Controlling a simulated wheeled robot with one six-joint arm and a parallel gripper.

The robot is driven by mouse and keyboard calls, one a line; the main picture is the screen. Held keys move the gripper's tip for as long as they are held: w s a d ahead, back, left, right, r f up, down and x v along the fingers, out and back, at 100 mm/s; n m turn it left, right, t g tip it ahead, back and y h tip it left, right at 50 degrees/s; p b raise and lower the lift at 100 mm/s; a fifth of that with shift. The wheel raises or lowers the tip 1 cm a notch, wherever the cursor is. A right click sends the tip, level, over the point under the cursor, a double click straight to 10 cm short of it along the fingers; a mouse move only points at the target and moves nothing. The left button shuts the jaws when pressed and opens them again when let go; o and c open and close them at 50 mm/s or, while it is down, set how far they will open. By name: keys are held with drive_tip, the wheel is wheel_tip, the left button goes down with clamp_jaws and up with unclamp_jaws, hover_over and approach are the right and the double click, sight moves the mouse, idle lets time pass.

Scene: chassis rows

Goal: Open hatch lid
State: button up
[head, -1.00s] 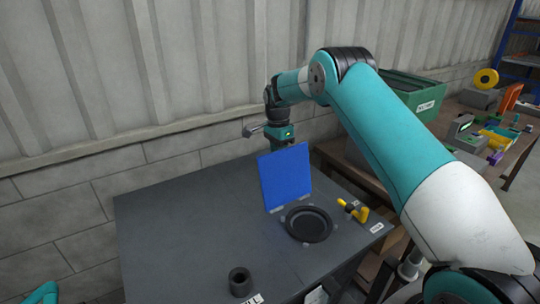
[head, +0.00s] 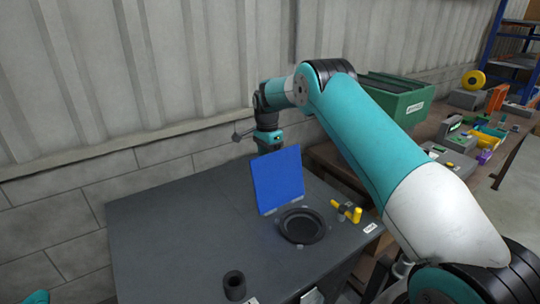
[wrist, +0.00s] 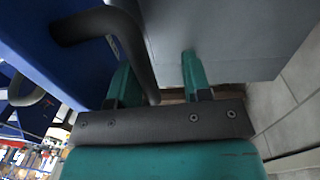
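The blue hatch lid (head: 278,180) stands raised, tilted slightly back, at the rear edge of the dark round hatch opening (head: 302,226) on the grey cabinet top. My arm reaches over behind the lid, whose panel hides my fingertips in the head view. In the wrist view my gripper (wrist: 157,64) has its two teal fingers apart. A dark curved handle (wrist: 142,50) on the blue lid (wrist: 75,60) passes between them, close to the left finger, with a wide gap to the right finger. Whether it touches the left finger is unclear.
A yellow latch handle (head: 347,211) sits right of the opening. A short black cylinder (head: 234,285) stands near the front edge of the cabinet top (head: 160,235). A green bin (head: 405,108) and a cluttered bench are at the right. The wall is close behind.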

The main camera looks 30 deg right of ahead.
drive_tip(key=shift+d+r, duration=0.15)
idle(0.3)
wheel_tip(320, 180, up, 17)
drive_tip(key=w+p, duration=0.1)
drive_tip(key=p, duration=0.3)
drive_tip(key=shift+w+r+p, duration=0.15)
drive_tip(key=shift+r+p, duration=0.05)
drive_tip(key=shift+p, duration=0.1)
